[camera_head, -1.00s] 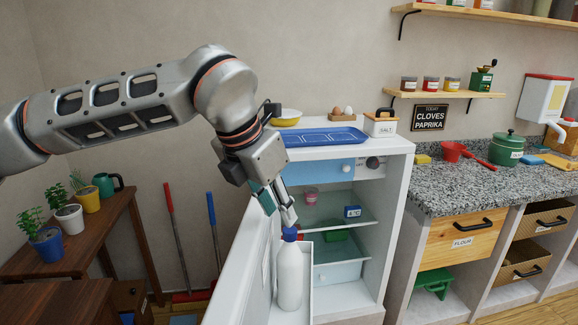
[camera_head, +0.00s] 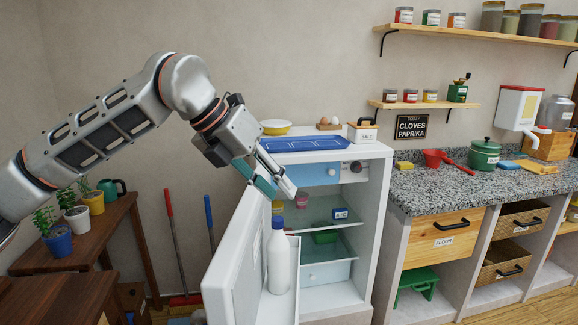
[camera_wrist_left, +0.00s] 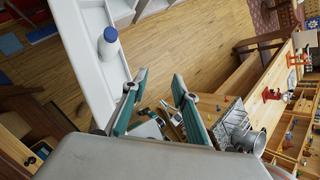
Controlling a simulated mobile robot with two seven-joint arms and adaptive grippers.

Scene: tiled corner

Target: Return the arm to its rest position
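My left arm comes in from the left in the head view. My left gripper (camera_head: 278,188) is above the open fridge door and the bottle. In the left wrist view the two teal-padded fingers (camera_wrist_left: 160,76) stand apart with nothing held between them. The white bottle with a blue cap (camera_head: 278,262) stands upright in the door shelf, below and apart from the gripper. It also shows in the left wrist view (camera_wrist_left: 108,46). My right gripper is not in the head view.
The fridge door (camera_head: 236,272) hangs open beneath my left arm. A blue tray (camera_head: 310,143) and a yellow bowl (camera_head: 276,128) sit on the fridge top, close to the gripper. Potted plants (camera_head: 58,243) stand on the brown table at left. A granite counter (camera_head: 440,188) is at right.

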